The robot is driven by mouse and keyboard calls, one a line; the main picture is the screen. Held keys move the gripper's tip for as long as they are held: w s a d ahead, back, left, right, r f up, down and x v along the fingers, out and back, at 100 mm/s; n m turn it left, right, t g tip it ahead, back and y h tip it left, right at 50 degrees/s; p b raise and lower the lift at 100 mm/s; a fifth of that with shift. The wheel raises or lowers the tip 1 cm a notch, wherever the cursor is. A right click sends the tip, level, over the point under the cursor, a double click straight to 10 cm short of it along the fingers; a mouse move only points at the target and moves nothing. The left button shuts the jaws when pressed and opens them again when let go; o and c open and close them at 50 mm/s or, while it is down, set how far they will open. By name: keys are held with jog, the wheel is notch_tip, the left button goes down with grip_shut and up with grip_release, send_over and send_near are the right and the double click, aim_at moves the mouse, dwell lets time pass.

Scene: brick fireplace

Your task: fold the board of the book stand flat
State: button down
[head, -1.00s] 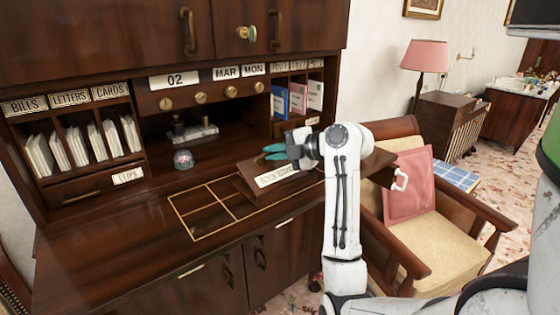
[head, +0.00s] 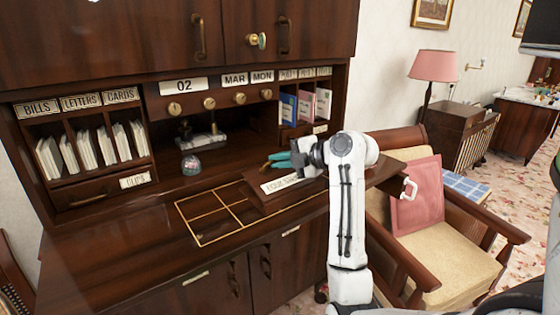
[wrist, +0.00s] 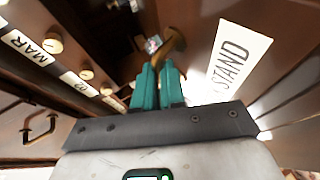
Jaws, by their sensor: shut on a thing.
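My gripper (head: 278,160) has teal fingers pointing left, just above and behind the label. In the wrist view the fingers (wrist: 157,82) are close together, with a brown piece at their tips.
The gold-lined grid (head: 208,239) on the desk is empty. A glass paperweight (head: 191,165) stands behind it. Letter pigeonholes (head: 86,150) and calendar knobs (head: 209,103) line the back. An armchair (head: 450,262) with a pink cushion stands at the right.

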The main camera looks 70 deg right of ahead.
dwell(0.6)
jog(key=c, duration=1.2)
grip_release()
jog(key=b+v, duration=0.1)
jog(key=v, duration=1)
jog(key=shift+c, duration=0.3)
